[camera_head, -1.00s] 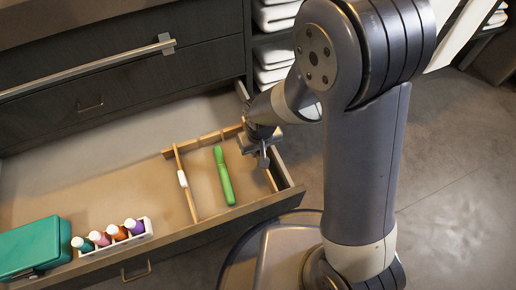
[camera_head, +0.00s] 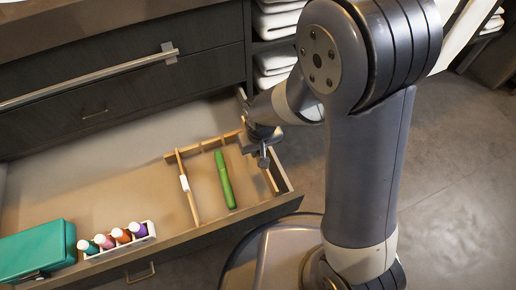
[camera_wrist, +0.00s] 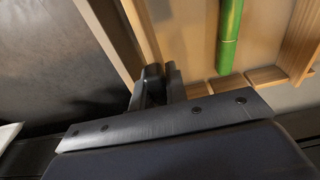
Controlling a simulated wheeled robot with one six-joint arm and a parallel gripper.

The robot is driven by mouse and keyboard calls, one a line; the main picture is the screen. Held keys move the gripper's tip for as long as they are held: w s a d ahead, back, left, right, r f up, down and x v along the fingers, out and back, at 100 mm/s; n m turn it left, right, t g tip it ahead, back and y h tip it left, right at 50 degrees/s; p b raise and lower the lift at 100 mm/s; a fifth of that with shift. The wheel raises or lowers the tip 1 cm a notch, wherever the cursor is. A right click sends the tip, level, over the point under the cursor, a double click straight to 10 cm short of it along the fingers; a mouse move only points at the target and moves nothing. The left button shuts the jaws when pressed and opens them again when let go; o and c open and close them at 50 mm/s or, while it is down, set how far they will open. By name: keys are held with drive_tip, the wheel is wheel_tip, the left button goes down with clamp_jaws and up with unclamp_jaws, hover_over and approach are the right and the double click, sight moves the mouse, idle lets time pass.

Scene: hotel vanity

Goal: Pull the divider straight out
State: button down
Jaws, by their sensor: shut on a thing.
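The light wooden divider (camera_wrist: 142,28) is a thin upright strip along the right side of the open drawer, close beside the drawer's side wall (camera_wrist: 105,32). Its near part also shows in the head view (camera_head: 271,181). My gripper (camera_wrist: 163,78) is shut on the divider near its back end; the fingers stand on either side of the strip. In the head view my gripper (camera_head: 264,153) is over the drawer's right back corner, and my arm hides part of it. The divider still stands inside the drawer.
A green rod-like item (camera_head: 225,179) lies left of the divider. Another wooden strip with a white tag (camera_head: 184,183) stands farther left, joined to a cross strip at the back. Small bottles (camera_head: 122,235) and a teal box (camera_head: 36,249) sit at the drawer's left.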

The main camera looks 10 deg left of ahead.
drive_tip(key=shift+r+p, duration=1.35)
drive_tip(key=shift+r, duration=0.4)
wheel_tip(320, 180, up, 12)
drive_tip(key=p, duration=0.9)
drive_tip(key=shift+f, duration=0.25)
